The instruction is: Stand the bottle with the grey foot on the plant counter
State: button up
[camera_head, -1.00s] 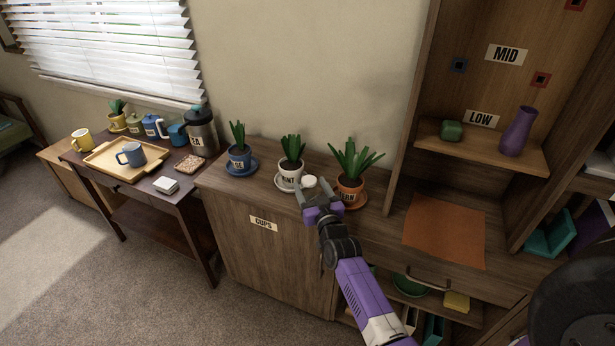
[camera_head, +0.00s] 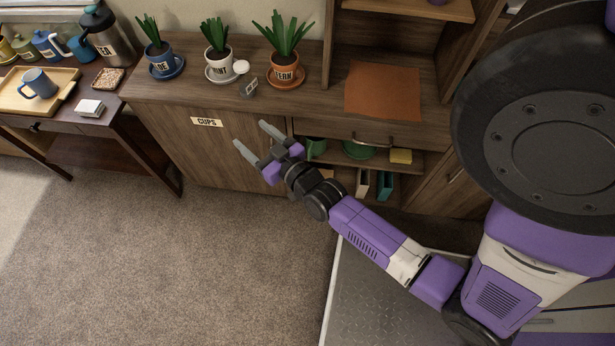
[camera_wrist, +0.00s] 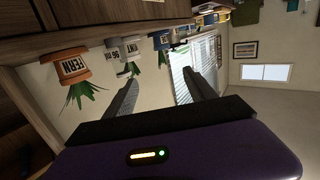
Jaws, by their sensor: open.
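The bottle (camera_head: 249,87) shows a round white top and a grey, labelled lower part. It appears upright on the plant counter (camera_head: 305,105), in front of and between the white MINT pot (camera_head: 220,69) and the orange FERN pot (camera_head: 286,74). My gripper (camera_head: 254,135) is open and empty, in front of the counter and below its top edge, apart from the bottle. In the wrist view its two fingers (camera_wrist: 159,92) are spread with nothing between them.
A blue pot (camera_head: 163,64) stands on the counter's left. An orange mat (camera_head: 383,91) lies to the right. A side table at left holds a tray (camera_head: 62,78) with a blue mug (camera_head: 38,84). The carpet (camera_head: 190,260) in front is clear.

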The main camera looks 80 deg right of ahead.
jog(key=s+a+r+n+t+y, duration=0.1)
jog(key=s+a+r+n+y, duration=0.15)
jog(key=s+a, duration=0.4)
jog(key=s+a+r+n+y, duration=0.1)
jog(key=s+a+r+y, duration=0.2)
jog(key=a, duration=0.6)
jog(key=s+a+r+n+y, duration=0.3)
jog(key=s+a+r+y, duration=0.1)
jog(key=s+a+r, duration=0.3)
jog(key=shift+s+a+r+g, duration=0.3)
jog(key=shift+s, duration=0.85)
